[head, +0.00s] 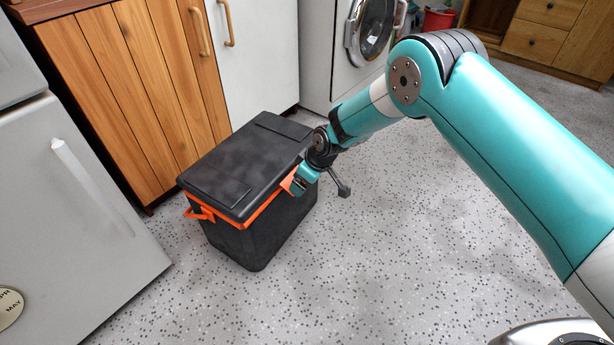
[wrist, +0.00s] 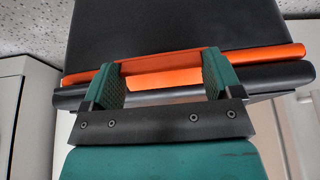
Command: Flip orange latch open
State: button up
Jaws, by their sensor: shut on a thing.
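A black box (head: 248,240) with a dark lid (head: 240,165) and an orange band under the lid stands upright on the floor. The lid lies flat on it. The orange latch (head: 288,182) is at the box's right-hand front side, partly covered by my gripper (head: 299,184). In the wrist view the orange latch (wrist: 160,69) lies between the two green fingers of my gripper (wrist: 163,80), which are shut on it. The dark lid edge runs close behind the fingers. How far the latch is turned is hard to tell.
An orange handle (head: 200,212) sticks out at the box's left. A wooden cabinet (head: 120,90) and a white cabinet (head: 255,60) stand behind the box, and a grey appliance (head: 75,215) to the left. The speckled floor (head: 400,230) in front and right is clear.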

jog(key=shift+r+h, duration=0.15)
jog(key=shift+h, duration=0.15)
jog(key=o, duration=0.7)
jog(key=shift+a, duration=0.1)
jog(key=shift+o, duration=0.2)
jog(key=p+v, duration=0.7)
jog(key=v, duration=1)
jog(key=shift+w+r, duration=0.2)
